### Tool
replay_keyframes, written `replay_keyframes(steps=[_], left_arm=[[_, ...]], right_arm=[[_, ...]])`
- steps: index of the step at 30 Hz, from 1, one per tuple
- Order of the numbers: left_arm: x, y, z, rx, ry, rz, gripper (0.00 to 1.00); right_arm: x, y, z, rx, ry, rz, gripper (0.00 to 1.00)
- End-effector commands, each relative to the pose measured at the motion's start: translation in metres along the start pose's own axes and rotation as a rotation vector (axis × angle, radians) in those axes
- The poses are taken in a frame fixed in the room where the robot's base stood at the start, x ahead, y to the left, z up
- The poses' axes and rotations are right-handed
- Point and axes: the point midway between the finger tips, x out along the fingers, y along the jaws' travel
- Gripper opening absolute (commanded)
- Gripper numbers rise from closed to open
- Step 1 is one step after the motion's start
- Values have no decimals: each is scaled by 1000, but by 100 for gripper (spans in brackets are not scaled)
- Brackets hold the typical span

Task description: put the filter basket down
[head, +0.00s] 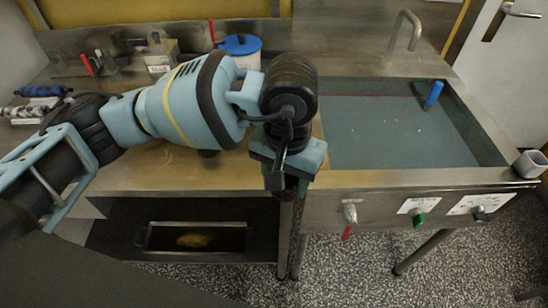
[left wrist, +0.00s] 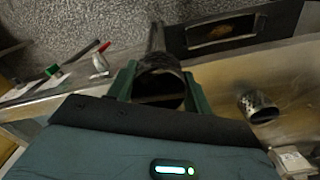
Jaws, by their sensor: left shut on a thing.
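My left gripper (head: 290,188) points down at the counter's front edge, left of the sink. In the left wrist view its green fingers (left wrist: 160,98) are shut on a dark, round, open-mouthed thing, which I take for the filter basket (left wrist: 162,77). In the head view the gripper and wrist largely hide it. I cannot tell whether its underside touches anything. A shiny perforated metal cup (left wrist: 258,107) stands apart on the counter in the left wrist view. My right gripper is not in view.
The sink (head: 400,175) holds grey-blue liquid and a blue-handled tool (head: 433,94). A tap (head: 404,30) rises behind. A white tub with a blue lid (head: 241,46) stands at the back. Valves line the front panel. A tray (head: 160,226) sits on the lower shelf.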

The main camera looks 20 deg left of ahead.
Motion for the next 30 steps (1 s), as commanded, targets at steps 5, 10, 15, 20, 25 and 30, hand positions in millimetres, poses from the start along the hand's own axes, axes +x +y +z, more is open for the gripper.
replay_keyframes(steps=[5,10,15,20,25,30], left_arm=[[-1,11,10,1,0,-1,28],[-2,14,12,0,0,-1,28],[2,0,14,-20,-2,3,28],[14,-41,27,-76,-6,13,28],[26,-88,49,-140,-6,14,28],[32,-119,68,-181,-2,4,28]], right_arm=[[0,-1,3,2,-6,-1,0],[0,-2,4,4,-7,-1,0],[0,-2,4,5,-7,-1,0],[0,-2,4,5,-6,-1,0],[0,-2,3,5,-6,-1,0],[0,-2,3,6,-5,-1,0]])
